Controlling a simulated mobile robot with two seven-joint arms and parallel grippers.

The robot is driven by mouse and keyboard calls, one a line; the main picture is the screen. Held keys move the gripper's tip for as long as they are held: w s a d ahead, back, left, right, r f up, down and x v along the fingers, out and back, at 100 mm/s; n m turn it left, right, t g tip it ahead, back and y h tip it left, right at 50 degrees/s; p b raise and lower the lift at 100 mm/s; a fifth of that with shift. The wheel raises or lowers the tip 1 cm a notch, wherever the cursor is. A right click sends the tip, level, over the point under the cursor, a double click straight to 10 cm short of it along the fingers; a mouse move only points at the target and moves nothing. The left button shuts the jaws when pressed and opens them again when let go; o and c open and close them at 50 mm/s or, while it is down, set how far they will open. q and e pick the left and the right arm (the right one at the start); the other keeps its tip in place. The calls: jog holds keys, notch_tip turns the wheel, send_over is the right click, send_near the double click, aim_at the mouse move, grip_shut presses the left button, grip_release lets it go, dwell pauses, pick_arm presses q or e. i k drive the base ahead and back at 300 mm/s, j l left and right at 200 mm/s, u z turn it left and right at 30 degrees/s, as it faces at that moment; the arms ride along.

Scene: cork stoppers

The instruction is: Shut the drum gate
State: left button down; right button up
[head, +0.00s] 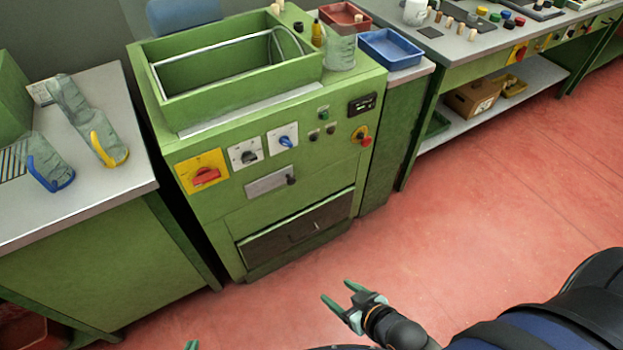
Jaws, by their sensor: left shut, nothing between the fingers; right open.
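A green machine (270,225) stands at the centre left, with an open rectangular hopper (250,85) on top. A metal rail and a curved hoop (285,45) show inside the hopper. I cannot tell which part is the drum gate. My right gripper (336,297) is open and empty, in front of the machine above the floor. Only a green tip of my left gripper (192,345) shows at the bottom edge; it is shut, apart from the machine.
The front also carries a red switch on yellow (203,175), a blue knob (284,140) and a red button (365,142). A blue tray (390,47) and a red tray (345,18) sit behind. Floor at right is clear.

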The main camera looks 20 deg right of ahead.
aim_at(256, 188)
jog(key=z, duration=0.3)
jog(key=i+j+z, duration=0.2)
jog(key=j, duration=0.4)
jog(key=j+z, duration=0.2)
jog(key=j, duration=0.35)
